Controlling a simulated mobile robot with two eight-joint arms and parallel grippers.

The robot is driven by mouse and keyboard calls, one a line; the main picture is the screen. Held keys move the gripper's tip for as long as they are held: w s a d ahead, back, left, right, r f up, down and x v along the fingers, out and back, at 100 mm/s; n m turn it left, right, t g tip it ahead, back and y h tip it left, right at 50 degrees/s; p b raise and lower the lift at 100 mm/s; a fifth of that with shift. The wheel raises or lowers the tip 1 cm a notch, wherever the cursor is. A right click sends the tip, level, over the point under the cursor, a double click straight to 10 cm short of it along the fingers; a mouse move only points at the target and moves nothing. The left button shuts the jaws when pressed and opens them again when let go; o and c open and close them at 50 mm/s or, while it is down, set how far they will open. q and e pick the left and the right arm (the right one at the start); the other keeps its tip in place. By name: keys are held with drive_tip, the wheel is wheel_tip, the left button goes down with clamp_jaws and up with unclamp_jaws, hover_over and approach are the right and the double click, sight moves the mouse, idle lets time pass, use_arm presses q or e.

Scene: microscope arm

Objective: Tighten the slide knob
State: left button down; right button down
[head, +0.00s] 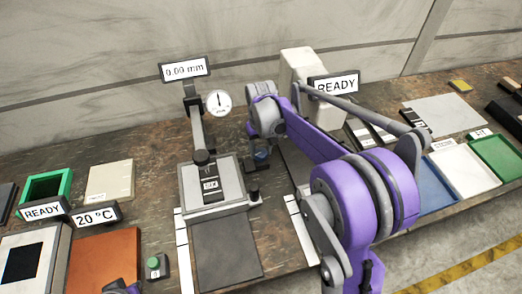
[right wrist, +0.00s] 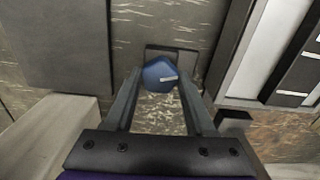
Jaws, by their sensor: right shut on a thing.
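The slide knob (right wrist: 158,74) is blue and faceted, with a pale mark on its face. In the right wrist view it sits between the fingertips of my right gripper (right wrist: 160,80), which is shut on it. In the head view a bit of the blue knob (head: 262,155) shows beside the microscope-like stand (head: 197,130), below my right arm's wrist. My right arm hides much of the area around it. My left gripper is not clearly seen; only a small purple part of mine shows at the bottom edge.
The stand has a dial gauge (head: 218,103) and a "0.00 mm" sign (head: 185,69). A dark grey mat (head: 226,254) lies in front. A green-rimmed box (head: 46,187) stands at left. Blue, white and green trays (head: 497,157) stand at right. A white block (head: 298,65) stands behind.

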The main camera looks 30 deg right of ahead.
sight(261, 152)
use_arm(q)
drive_tip(key=shift+s+f+b, duration=0.15)
drive_tip(key=shift+f+b, duration=0.15)
drive_tip(key=shift+f, duration=0.15)
use_arm(e)
drive_tip(key=m, duration=0.4)
drive_tip(key=shift+m, duration=0.3)
use_arm(q)
drive_tip(key=shift+f, duration=0.2)
use_arm(e)
drive_tip(key=shift+m, duration=2)
drive_tip(key=shift+c, duration=1.2)
unclamp_jaws()
use_arm(q)
drive_tip(key=shift+r, duration=0.4)
use_arm(e)
wheel_tip(261, 152, up, 11)
drive_tip(key=shift+a, duration=0.1)
